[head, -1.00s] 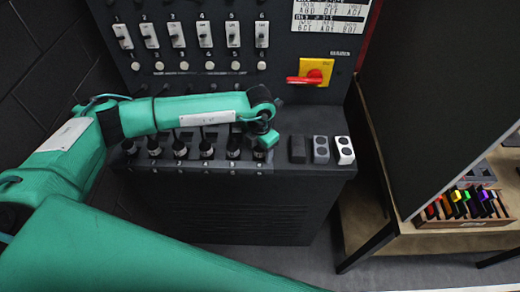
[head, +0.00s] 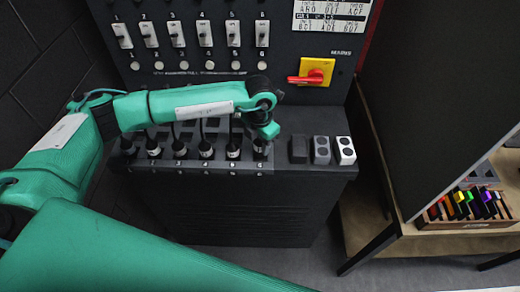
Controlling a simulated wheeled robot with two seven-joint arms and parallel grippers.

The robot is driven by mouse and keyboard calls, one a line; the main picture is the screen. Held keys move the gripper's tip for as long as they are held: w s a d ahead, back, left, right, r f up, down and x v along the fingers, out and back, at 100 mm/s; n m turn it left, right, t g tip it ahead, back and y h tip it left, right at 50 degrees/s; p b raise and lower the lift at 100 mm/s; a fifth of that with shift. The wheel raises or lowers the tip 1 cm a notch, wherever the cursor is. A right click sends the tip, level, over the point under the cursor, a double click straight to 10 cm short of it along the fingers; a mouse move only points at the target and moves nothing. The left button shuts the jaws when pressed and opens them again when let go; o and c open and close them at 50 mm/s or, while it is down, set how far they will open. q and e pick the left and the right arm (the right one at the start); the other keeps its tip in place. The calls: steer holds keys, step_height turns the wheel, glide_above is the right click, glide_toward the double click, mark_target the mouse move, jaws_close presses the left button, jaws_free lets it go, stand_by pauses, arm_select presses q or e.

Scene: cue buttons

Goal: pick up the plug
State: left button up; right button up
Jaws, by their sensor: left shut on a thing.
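A row of black plugs with pale bands stands on the ledge of the dark console; one is the fifth plug (head: 233,151). My left gripper (head: 263,138) points down over the right end of this row, above the label 6. It is shut on the plug at that end (head: 260,150), whose lower part shows below the fingers. The fingertips are small and partly hidden by the hand. I cannot tell whether this plug is clear of its socket. My right gripper is not in view.
Three blocks, black, grey (head: 321,150) and white (head: 345,151), stand just right of the plugs. Numbered switches and a red handle (head: 307,78) on a yellow plate are on the upright panel. A wooden rack (head: 465,210) with coloured pieces sits on the right table.

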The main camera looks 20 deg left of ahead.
arm_select(q)
step_height(320, 180, up, 17)
steer(key=b, duration=0.5)
steer(key=shift+r+p, duration=1.1)
steer(key=shift+r, duration=1.75)
